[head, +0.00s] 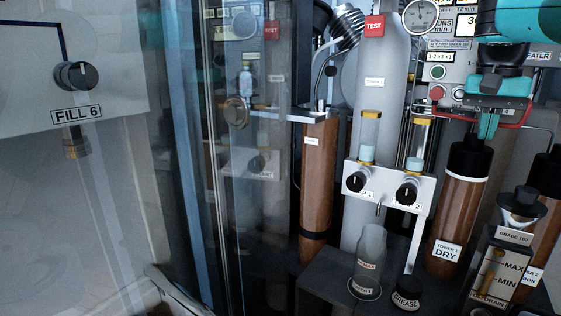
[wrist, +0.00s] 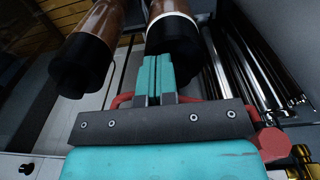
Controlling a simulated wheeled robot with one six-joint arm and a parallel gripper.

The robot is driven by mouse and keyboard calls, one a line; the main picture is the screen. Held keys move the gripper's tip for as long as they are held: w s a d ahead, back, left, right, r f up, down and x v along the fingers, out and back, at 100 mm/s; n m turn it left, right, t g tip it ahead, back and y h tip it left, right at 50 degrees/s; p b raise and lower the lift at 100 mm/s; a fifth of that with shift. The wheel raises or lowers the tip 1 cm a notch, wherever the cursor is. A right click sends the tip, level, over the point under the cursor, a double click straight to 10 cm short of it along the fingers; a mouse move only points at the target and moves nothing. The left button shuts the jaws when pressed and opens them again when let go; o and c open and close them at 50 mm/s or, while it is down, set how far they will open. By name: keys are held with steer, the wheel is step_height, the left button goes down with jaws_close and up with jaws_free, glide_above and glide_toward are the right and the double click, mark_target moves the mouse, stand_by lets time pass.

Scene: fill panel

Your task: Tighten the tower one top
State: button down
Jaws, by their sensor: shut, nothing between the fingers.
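Tower one (head: 458,215) is a brown cylinder labelled "TOWER 1 DRY", with a thin white ring under its black top (head: 469,157). It stands upright at the right of the head view. My gripper (head: 488,130) points down over this black top, its teal fingers shut and empty. In the wrist view the fingers (wrist: 158,72) overlap the black top (wrist: 180,45) of the white-ringed tower. I cannot tell whether they touch it. The fingers hide part of the top.
A second brown tower (head: 543,200) stands at the right, partly hidden by an oil box (head: 500,265). A white valve block (head: 388,187) with two black knobs is at the left of tower one. A grease pot (head: 407,293) and glass cylinder (head: 369,255) stand in front.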

mark_target(462, 153)
steer(key=shift+a+f, duration=0.2)
steer(key=shift+f, duration=0.5)
steer(key=shift+w+a, duration=0.25)
steer(key=shift+a, duration=0.45)
steer(key=shift+w+a, duration=0.35)
steer(key=shift+w, duration=0.15)
steer(key=shift+a, duration=0.1)
steer(key=shift+s+a+f, duration=0.1)
steer(key=shift+s+a, duration=0.05)
step_height(462, 153, up, 6)
steer(key=p, duration=0.6)
steer(key=shift+r, duration=0.25)
steer(key=shift+a, duration=0.1)
